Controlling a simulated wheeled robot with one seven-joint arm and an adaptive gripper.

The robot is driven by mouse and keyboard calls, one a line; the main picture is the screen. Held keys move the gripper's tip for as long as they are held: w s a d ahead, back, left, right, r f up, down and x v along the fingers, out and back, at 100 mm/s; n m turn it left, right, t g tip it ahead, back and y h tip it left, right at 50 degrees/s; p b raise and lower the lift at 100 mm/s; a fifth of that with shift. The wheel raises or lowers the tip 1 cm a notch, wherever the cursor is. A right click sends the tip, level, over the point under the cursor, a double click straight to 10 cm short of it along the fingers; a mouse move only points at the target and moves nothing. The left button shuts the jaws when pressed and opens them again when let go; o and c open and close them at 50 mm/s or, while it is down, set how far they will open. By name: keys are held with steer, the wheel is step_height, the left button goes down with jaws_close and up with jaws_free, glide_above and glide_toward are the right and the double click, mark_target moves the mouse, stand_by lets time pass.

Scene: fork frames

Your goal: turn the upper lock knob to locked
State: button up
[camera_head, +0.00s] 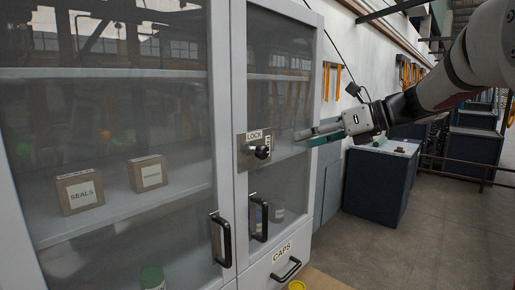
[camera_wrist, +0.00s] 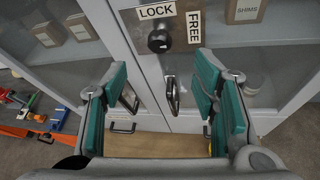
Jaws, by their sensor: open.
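The lock knob (camera_head: 262,152) is a dark round knob on a metal plate (camera_head: 243,160) on the glass-door cabinet. A LOCK label (camera_head: 255,136) sits above it. In the wrist view the knob (camera_wrist: 158,41) has LOCK (camera_wrist: 155,11) above it and FREE (camera_wrist: 194,27) to its right. I cannot tell which way the knob is turned. Only one lock knob is in view. My gripper (camera_head: 304,136) is open and empty, to the right of the knob and apart from it. In the wrist view its teal-padded fingers (camera_wrist: 161,75) stand apart, with the knob beyond and above them.
Black door handles (camera_head: 222,240) and (camera_head: 259,218) hang below the plate. A CAPS drawer (camera_head: 284,262) is under the right door. Boxes (camera_head: 79,192) stand behind the glass. A dark blue cabinet (camera_head: 380,185) stands behind at right, with open floor beside it.

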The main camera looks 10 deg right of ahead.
mark_target(267, 149)
steer(key=x, duration=1.2)
steer(key=shift+a+f, duration=0.1)
steer(key=shift+a, duration=0.1)
steer(key=c, duration=1.2)
